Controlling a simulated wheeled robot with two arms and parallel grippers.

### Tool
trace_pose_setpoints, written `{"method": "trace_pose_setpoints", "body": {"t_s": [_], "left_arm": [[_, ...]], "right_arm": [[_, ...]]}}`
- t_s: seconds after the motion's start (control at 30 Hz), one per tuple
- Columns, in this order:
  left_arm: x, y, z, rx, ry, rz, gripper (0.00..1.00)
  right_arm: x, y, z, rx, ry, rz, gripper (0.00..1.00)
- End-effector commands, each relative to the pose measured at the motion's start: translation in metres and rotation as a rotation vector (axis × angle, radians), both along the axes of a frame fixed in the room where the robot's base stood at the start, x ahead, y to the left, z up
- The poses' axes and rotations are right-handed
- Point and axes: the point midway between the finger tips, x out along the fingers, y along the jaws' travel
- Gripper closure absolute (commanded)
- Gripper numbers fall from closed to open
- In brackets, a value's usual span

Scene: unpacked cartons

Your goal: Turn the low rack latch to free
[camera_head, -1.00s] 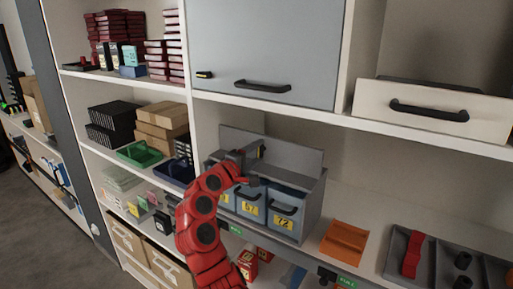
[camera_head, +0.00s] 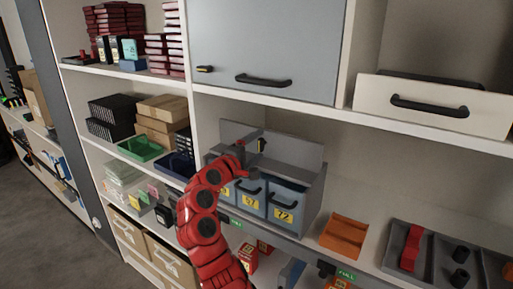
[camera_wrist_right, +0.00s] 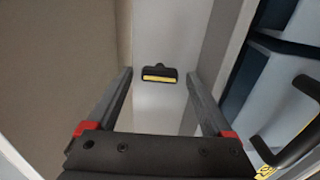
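The low rack (camera_head: 310,205) is a grey box on the middle shelf with a raised back panel and several numbered blue-grey bins. A small dark latch with a yellow stripe (camera_head: 262,146) is on the rack. In the right wrist view the latch (camera_wrist_right: 160,74) lies crosswise on a pale surface, between and beyond my fingers. My right gripper (camera_head: 250,157) reaches over the rack's left bins. In the wrist view it is open (camera_wrist_right: 158,80), its fingers on either side of the latch with visible gaps. My left gripper is not in view.
Bin handles (camera_wrist_right: 290,135) stand close on the right in the wrist view. The cabinet door (camera_head: 265,45) hangs above the rack. An orange tray (camera_head: 344,235) and a grey tray (camera_head: 435,262) stand to its right. Green and blue baskets (camera_head: 140,148) are on the left shelf.

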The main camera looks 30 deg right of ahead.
Motion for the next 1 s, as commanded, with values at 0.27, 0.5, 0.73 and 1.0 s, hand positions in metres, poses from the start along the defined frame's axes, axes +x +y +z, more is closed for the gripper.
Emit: {"method": "trace_pose_setpoints", "body": {"t_s": [0.27, 0.5, 0.73, 1.0], "left_arm": [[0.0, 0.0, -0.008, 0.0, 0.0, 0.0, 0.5], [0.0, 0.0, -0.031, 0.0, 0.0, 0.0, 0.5], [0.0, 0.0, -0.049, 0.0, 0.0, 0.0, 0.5], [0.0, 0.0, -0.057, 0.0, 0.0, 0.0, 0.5]], "right_arm": [[-0.005, 0.014, -0.002, -0.003, -0.004, 0.003, 0.15], [-0.026, 0.069, -0.005, -0.001, -0.003, 0.007, 0.15], [-0.049, 0.123, -0.004, 0.0, -0.002, 0.006, 0.15], [-0.064, 0.158, -0.001, 0.0, -0.001, 0.002, 0.15]]}}
